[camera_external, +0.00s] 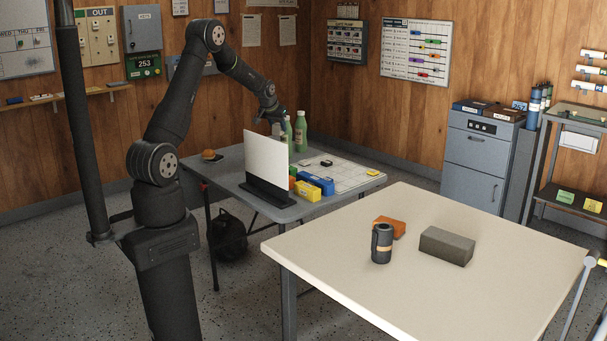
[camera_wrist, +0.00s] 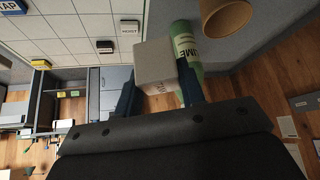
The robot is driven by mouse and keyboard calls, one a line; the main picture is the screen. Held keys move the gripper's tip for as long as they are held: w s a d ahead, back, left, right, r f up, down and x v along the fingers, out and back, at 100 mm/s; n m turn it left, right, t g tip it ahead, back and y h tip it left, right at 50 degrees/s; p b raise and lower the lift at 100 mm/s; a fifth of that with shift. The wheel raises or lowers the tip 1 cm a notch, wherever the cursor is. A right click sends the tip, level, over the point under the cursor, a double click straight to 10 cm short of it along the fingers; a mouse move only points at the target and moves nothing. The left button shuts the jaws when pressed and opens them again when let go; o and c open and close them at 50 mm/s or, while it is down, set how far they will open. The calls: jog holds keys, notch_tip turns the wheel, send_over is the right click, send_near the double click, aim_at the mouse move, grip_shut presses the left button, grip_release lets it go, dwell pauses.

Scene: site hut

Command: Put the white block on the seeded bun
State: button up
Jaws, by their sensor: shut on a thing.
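My gripper (camera_wrist: 158,88) is shut on a pale, off-white block (camera_wrist: 155,62), with one dark finger on each side of it in the wrist view. In the external view my gripper (camera_external: 271,116) is above the far side of the grey table, behind a white upright panel, and the block cannot be made out there. A small brown bun (camera_external: 209,154) sits on the table's left end, apart from my gripper and to its left. Its seeds are too small to tell.
The white panel (camera_external: 266,162) stands between the bun and several yellow and blue boxes (camera_external: 314,183). Green bottles (camera_external: 300,132) stand close by my gripper; one (camera_wrist: 185,45) shows behind the block. A brown round thing (camera_wrist: 226,17) is at the wrist view's top. A gridded board (camera_external: 345,176) lies to the right.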

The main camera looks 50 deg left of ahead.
jog(key=s+a+n+g+y, duration=0.15)
jog(key=s+a+n, duration=0.35)
jog(key=s+a, duration=1.1)
send_over(208, 150)
jog(key=shift+y, duration=0.25)
notch_tip(208, 150, down, 6)
jog(key=shift+d+r, duration=0.1)
jog(key=shift+d, duration=0.05)
jog(key=shift+f, duration=2.1)
jog(key=shift+f, duration=0.15)
jog(key=o, duration=1)
